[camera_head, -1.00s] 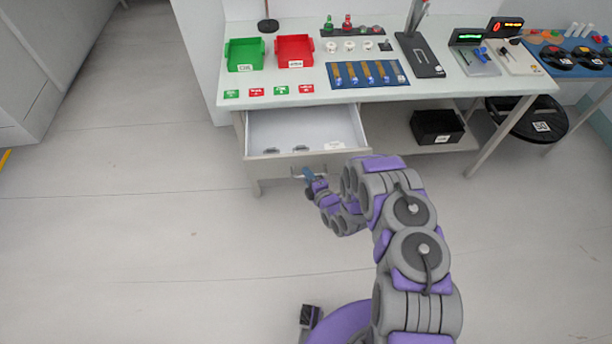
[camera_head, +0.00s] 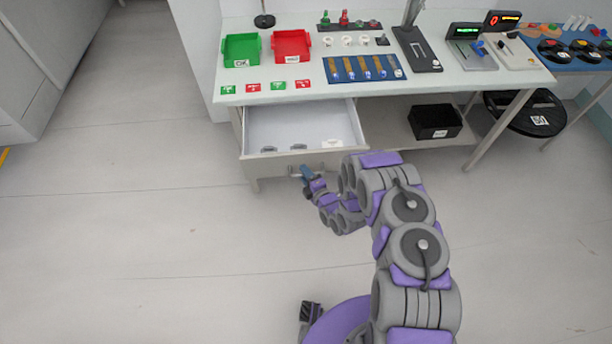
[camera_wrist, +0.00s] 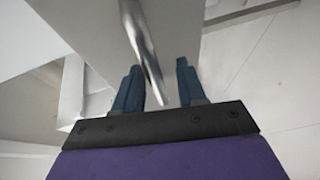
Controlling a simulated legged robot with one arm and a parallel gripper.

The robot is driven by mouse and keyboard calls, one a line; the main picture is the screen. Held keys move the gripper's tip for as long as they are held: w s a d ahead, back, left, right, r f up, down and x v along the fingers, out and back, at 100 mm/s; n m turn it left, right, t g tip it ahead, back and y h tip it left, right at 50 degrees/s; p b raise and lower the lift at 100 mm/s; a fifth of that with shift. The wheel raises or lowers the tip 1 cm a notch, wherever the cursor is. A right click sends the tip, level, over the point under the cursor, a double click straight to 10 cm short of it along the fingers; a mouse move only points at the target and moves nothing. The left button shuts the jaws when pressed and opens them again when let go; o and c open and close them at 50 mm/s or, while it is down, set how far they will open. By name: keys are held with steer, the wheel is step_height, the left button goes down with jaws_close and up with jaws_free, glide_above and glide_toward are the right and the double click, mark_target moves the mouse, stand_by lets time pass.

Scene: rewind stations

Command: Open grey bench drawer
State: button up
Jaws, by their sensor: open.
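The bench drawer (camera_head: 305,125) stands pulled out under the left part of the white-topped bench, its light inside showing in the head view. Small dark pieces (camera_head: 298,147) and a white label lie near its front. My gripper (camera_head: 306,172) is at the drawer front, at handle height. In the wrist view, my gripper (camera_wrist: 158,68) is open, with two blue fingers apart. The metal bar handle (camera_wrist: 140,40) runs between them, with gaps visible to the fingers. The drawer's front panel (camera_wrist: 95,25) fills the upper left of that view.
On the bench top (camera_head: 290,90) stand a green bin (camera_head: 241,62), a red bin (camera_head: 291,60) and a blue tray (camera_head: 362,76). The floor at left is clear.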

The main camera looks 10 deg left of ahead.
steer(key=shift+s+d, duration=0.1)
steer(key=p+v, duration=0.2)
steer(key=v, duration=1.5)
steer(key=shift+f, duration=0.15)
